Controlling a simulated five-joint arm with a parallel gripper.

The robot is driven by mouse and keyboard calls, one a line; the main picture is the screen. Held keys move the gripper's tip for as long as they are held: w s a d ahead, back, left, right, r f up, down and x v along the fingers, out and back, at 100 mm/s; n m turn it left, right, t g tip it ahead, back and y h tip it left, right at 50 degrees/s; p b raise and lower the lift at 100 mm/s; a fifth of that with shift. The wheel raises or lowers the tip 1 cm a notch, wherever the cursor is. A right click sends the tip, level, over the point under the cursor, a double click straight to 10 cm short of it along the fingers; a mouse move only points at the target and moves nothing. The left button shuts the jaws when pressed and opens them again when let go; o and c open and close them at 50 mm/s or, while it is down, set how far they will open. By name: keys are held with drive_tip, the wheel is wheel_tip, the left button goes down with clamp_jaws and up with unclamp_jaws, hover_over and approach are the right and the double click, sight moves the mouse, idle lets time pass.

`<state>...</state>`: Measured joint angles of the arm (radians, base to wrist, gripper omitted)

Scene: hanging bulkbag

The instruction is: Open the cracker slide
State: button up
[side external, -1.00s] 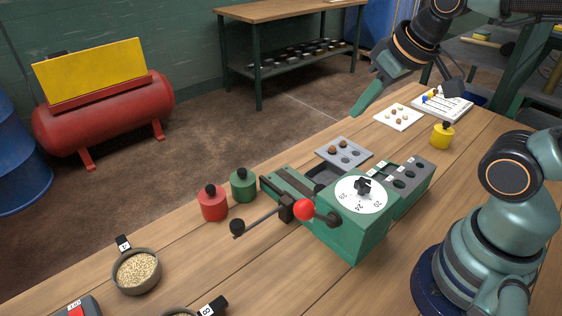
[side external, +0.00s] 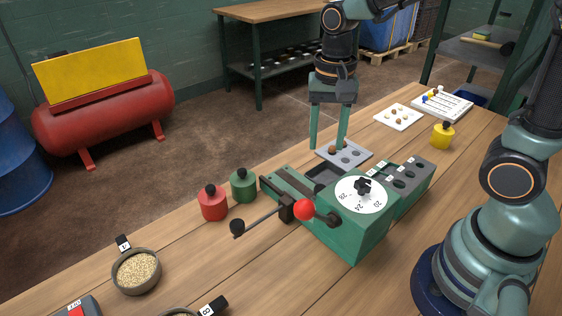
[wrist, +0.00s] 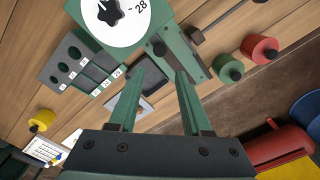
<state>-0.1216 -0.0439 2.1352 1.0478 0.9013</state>
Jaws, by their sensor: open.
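The green cracker machine (side external: 345,240) stands on the bench with a white numbered dial (side external: 350,203) on top. A long dark channel (side external: 291,184) runs along its left part. A rod with a black knob (side external: 237,228) and a red ball (side external: 304,209) sits at its front. I cannot tell which part is the slide, or its position. My gripper (side external: 327,146) is open and empty, pointing down behind the machine, by a grey pocketed plate (side external: 349,151). In the wrist view my gripper (wrist: 160,72) shows fingers apart, with the machine (wrist: 182,58) beyond them.
Red (side external: 212,204) and green (side external: 243,186) weights stand left of the machine, a yellow one (side external: 442,135) at the right. A grain bowl (side external: 136,271) is front left. A white tray (side external: 398,117) lies at the back. Bare bench lies in front of the machine.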

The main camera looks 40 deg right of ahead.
sight(321, 187)
wheel_tip(321, 187, down, 12)
drive_tip(key=shift+f, duration=0.1)
idle(0.5)
clamp_jaws()
idle(1.3)
